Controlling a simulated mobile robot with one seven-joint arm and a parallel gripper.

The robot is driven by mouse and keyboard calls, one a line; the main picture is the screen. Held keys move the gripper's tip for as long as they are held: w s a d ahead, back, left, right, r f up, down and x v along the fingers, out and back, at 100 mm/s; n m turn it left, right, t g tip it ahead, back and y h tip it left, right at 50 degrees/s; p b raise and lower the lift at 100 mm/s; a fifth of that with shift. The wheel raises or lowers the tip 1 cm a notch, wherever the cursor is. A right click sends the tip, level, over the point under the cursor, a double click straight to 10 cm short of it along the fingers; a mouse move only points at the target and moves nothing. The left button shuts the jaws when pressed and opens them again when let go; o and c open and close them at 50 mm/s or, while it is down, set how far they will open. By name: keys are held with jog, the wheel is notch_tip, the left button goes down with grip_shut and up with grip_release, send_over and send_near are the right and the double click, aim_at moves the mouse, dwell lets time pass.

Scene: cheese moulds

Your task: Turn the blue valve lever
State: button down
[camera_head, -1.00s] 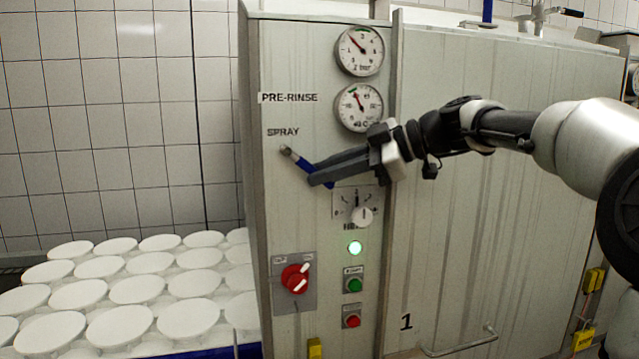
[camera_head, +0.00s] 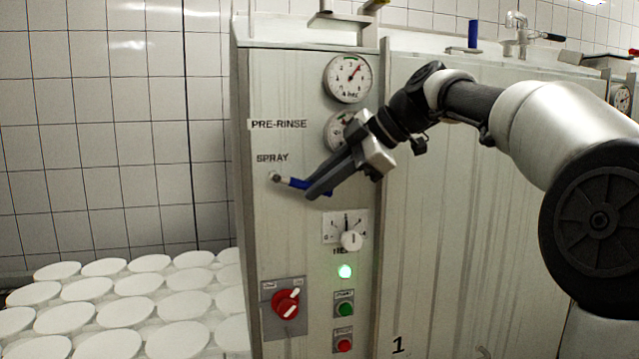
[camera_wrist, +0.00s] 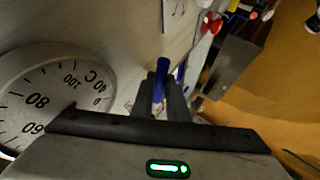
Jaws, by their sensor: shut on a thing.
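The blue valve lever (camera_head: 297,183) is on the grey panel below the SPRAY label. It runs from its metal pivot (camera_head: 276,178) to the right and slightly down. My gripper (camera_head: 314,191) is shut on the lever's blue handle, coming from the upper right. The fingers hide part of the handle, and a bit of blue shows beyond them. In the wrist view the blue handle (camera_wrist: 159,80) sits between my two fingers (camera_wrist: 165,90).
The upper gauge (camera_head: 347,79) is clear; my gripper partly covers the lower gauge (camera_head: 337,130). Below are a white selector knob (camera_head: 351,241), a lit green lamp (camera_head: 344,271), a red rotary switch (camera_head: 286,303) and push buttons. White round moulds (camera_head: 122,312) stand at left.

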jog(key=c, duration=1.7)
grip_release()
jog(key=shift+c, duration=0.2)
jog(key=v, duration=1.7)
jog(key=shift+d+r+p, duration=0.15)
jog(key=shift+p, duration=0.3)
jog(key=shift+s, duration=0.1)
